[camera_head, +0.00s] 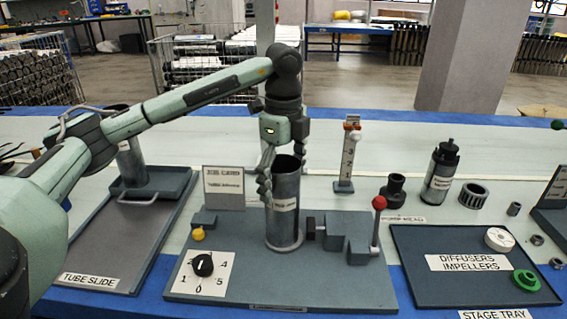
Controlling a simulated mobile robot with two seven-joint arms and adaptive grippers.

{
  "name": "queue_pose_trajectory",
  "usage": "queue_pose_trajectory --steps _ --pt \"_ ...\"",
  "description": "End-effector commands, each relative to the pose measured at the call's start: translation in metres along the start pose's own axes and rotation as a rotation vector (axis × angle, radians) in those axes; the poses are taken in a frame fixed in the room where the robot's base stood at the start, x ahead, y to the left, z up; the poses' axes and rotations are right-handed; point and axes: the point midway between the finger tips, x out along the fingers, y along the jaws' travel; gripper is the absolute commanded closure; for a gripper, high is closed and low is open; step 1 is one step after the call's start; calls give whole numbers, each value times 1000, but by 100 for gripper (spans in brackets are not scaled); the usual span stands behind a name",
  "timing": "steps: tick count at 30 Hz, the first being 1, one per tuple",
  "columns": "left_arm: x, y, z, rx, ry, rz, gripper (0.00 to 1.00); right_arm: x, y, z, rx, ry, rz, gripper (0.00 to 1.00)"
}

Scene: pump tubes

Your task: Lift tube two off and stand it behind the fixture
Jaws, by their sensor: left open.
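A grey metal tube (284,222) with a small white label stands upright on the fixture (330,285); I cannot read a number on it. My left gripper (284,172) points down at the tube's open top. Its fingers are apart, one in front of the left rim and one behind the rim. I cannot tell whether they touch it. A second grey tube (132,160) stands on the tube slide (110,245) at the left, partly hidden by my left arm. My right gripper is out of view.
Behind the fixture stand a sign (224,183) and a numbered post (345,160). A red-knobbed lever (378,220) rises right of the tube. A dark bottle (440,172), a black part (393,190) and the stage tray (440,290) are further right. Bare tabletop shows behind the sign.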

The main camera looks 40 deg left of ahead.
Motion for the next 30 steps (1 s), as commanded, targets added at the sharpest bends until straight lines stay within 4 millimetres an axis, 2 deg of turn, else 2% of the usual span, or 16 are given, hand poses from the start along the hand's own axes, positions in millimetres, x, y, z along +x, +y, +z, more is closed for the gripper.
queue_pose_trajectory --steps 6,14,30 --pt "16 0 0 1 -1 0 10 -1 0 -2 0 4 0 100" --pt "17 0 0 1 -1 -1 10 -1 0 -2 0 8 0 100" --pt "17 0 0 0 0 -1 76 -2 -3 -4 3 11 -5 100"
